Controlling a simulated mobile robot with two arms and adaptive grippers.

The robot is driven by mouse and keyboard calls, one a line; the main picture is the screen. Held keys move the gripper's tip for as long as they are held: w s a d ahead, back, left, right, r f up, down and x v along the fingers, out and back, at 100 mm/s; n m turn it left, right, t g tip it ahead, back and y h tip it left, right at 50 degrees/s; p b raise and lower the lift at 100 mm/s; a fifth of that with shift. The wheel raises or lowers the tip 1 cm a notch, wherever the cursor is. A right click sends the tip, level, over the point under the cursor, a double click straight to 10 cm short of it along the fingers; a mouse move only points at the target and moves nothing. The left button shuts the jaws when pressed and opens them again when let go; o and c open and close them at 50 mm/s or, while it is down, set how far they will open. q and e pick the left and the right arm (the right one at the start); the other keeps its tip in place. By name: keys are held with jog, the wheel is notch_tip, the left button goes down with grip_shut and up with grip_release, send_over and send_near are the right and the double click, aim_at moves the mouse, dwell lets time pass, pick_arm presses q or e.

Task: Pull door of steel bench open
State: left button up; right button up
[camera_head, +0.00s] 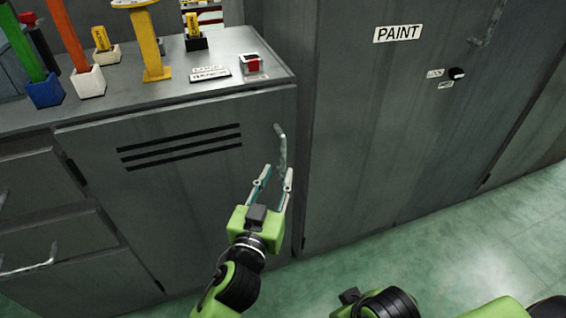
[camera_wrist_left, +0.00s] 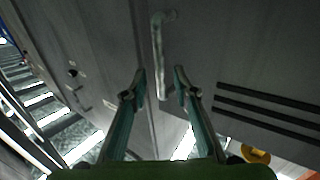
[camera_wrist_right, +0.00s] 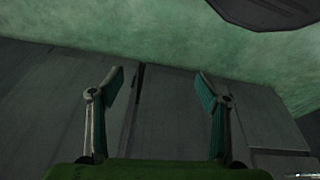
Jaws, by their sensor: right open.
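The steel bench door (camera_head: 185,185) is a grey panel with dark vent slots, and it looks closed. Its curved metal handle (camera_head: 281,145) is near the upper right edge. My left gripper (camera_head: 276,172) is at the handle's lower end. In the left wrist view the handle (camera_wrist_left: 158,50) runs down between the two open fingers (camera_wrist_left: 160,76), with a gap on each side; contact cannot be told. My right gripper (camera_wrist_right: 160,80) is open and empty in the right wrist view, with grey panels beyond it. Its fingers do not show in the head view.
The bench top (camera_head: 130,97) holds colored tools in small stands and a red-buttoned box (camera_head: 253,65). A tall grey cabinet labelled PAINT (camera_head: 397,33) stands right beside the door. Drawers (camera_head: 45,225) with handles are at the left. Green floor (camera_head: 450,245) is open in front.

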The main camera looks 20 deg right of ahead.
aim_at(282, 163)
pick_arm(q)
jog(key=x, duration=0.5)
jog(key=shift+w+b, duration=0.15)
jog(key=shift+b, duration=0.2)
jog(key=shift+w+d, duration=0.25)
jog(key=shift+w, duration=0.05)
pick_arm(e)
jog(key=w, duration=0.1)
jog(key=w+a+t, duration=0.1)
jog(key=w, duration=0.1)
jog(key=w+r+t, duration=0.1)
jog(key=w, duration=0.1)
jog(key=shift+a+y, duration=0.25)
jog(key=shift+y, duration=0.05)
pick_arm(q)
grip_shut()
